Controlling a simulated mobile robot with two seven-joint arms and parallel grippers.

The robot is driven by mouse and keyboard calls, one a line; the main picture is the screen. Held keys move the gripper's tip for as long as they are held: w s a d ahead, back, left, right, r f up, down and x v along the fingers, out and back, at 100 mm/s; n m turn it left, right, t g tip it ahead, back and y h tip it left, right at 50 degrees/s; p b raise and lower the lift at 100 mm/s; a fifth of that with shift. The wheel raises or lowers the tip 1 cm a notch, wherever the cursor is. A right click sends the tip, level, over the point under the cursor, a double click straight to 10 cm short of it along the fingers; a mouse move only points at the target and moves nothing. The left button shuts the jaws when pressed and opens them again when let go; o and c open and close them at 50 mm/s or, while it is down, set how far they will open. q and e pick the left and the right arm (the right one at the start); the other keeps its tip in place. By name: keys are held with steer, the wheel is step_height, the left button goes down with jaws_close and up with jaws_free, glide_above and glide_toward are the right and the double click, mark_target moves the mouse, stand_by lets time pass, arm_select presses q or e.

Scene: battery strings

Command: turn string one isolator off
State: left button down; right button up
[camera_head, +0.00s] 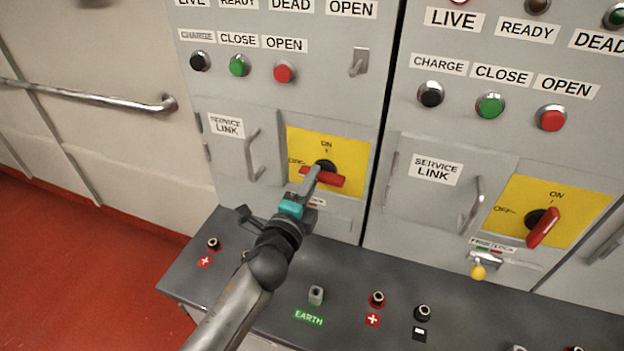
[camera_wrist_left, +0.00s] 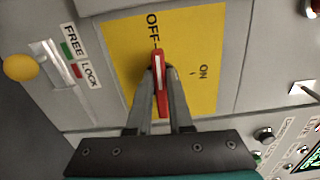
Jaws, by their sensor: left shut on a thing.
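The left cabinet's isolator has a red handle (camera_head: 334,181) on a yellow plate (camera_head: 356,160) marked ON at the top and OFF at the left. My left gripper (camera_head: 316,174) is shut on this handle, partly covering it. In the left wrist view the red handle (camera_wrist_left: 161,75) sits between my left fingers (camera_wrist_left: 161,85), in line with the OFF mark and away from ON. Beside the plate is a lever with a yellow ball (camera_wrist_left: 20,68) and FREE and LOCK labels; its exact setting is unclear. No string number shows. My right gripper is not in view.
The right cabinet has a like isolator with a red handle (camera_head: 543,228) slanting up towards ON, and a yellow-ball lever (camera_head: 478,272) below. A dark shelf (camera_head: 360,325) with sockets juts out below. A service link door handle (camera_head: 254,155) stands left of the gripper.

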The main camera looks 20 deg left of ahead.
arm_select(q)
steer(key=shift+n, duration=0.4)
steer(key=c, duration=0.8)
jaws_free()
steer(key=shift+s+a+b, duration=0.15)
steer(key=shift+s+b, duration=0.4)
steer(key=shift+s, duration=3.3)
steer(key=shift+s+a+b, duration=0.15)
steer(key=shift+s+b, duration=0.4)
steer(key=shift+s, duration=3.25)
